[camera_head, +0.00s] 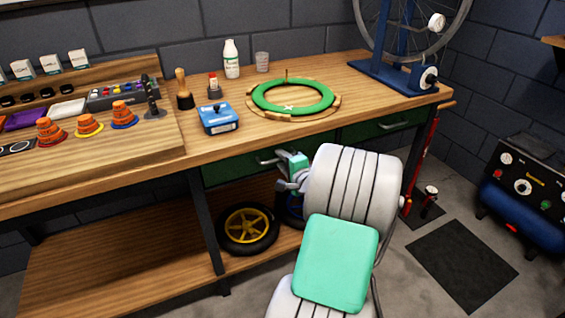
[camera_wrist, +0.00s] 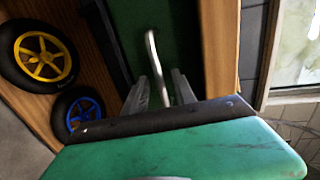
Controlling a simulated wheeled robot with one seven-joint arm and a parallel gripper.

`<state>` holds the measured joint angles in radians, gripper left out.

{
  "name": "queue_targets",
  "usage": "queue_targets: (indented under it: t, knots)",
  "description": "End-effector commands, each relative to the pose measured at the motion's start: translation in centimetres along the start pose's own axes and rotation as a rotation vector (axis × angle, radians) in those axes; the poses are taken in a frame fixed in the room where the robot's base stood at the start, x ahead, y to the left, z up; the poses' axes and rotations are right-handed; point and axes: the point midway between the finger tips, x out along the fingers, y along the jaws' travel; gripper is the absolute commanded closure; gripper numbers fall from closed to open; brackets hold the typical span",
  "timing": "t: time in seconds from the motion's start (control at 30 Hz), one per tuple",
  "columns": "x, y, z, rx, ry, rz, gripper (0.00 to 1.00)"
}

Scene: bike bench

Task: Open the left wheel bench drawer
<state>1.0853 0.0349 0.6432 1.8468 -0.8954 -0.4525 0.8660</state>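The left wheel bench drawer (camera_head: 232,170) has a dark green front under the bench top and looks closed. Its pale metal bar handle (camera_head: 265,159) is partly hidden by my gripper (camera_head: 283,165) in the head view. In the wrist view the green drawer front (camera_wrist: 174,40) fills the top middle, and the handle (camera_wrist: 152,50) runs down the picture between the two fingers of my gripper (camera_wrist: 160,80). The fingers stand apart, one on each side of the handle, with gaps visible. I cannot tell whether either finger touches it.
A second green drawer (camera_head: 368,130) with its own handle is at the right. Wheels with yellow (camera_head: 248,229) and blue (camera_wrist: 86,112) hubs are on the lower shelf. A dark bench leg (camera_head: 205,225) stands left of the drawer. A green ring (camera_head: 293,95) lies on the bench top.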

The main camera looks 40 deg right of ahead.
Motion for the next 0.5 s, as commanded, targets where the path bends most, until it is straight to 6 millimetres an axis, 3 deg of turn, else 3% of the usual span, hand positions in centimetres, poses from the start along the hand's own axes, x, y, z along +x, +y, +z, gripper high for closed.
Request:
queue_targets:
  t: [0.2, 0.5]
  knots:
    - [0.06, -0.03, -0.01, -0.001, 0.0, 0.0, 0.68]
    - [0.04, -0.03, 0.0, -0.001, 0.0, 0.0, 0.92]
